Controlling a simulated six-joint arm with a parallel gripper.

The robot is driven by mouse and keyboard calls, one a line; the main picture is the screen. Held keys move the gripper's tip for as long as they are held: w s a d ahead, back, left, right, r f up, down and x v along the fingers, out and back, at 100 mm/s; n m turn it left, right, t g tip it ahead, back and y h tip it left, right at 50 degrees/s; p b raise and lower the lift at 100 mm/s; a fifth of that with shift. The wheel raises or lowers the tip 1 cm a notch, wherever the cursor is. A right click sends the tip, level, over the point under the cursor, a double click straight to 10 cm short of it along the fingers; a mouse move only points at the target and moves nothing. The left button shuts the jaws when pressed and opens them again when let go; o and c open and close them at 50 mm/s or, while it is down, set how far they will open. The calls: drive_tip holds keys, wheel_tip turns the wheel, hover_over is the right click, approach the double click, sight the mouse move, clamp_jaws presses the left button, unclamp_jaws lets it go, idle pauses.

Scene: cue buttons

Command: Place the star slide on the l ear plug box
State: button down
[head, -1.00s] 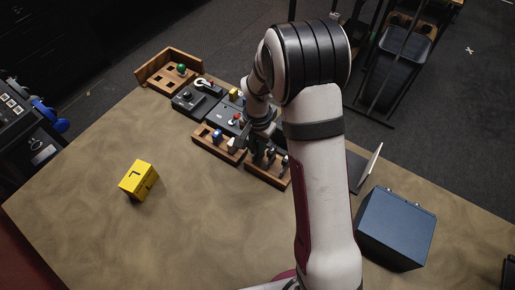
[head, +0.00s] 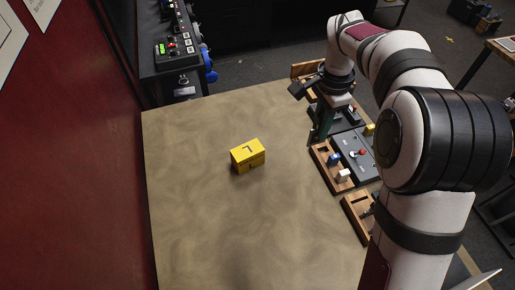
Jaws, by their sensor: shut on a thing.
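My gripper (head: 317,138) is above the far end of a small wooden tray (head: 321,158), pointing down. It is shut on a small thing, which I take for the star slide. That thing is mostly hidden by the fingers, and its shape does not show. The gripper is clear of the yellow box.
Another wooden tray (head: 357,216) is nearer, partly behind my arm. The table (head: 230,230) around the yellow box is bare.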

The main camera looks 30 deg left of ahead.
drive_tip(key=s+a+r, duration=0.1)
drive_tip(key=a, duration=0.6)
hover_over(247, 150)
wheel_tip(247, 150, down, 10)
drive_tip(key=shift+r, duration=0.1)
drive_tip(key=shift+f, duration=0.2)
drive_tip(key=c, duration=0.8)
unclamp_jaws()
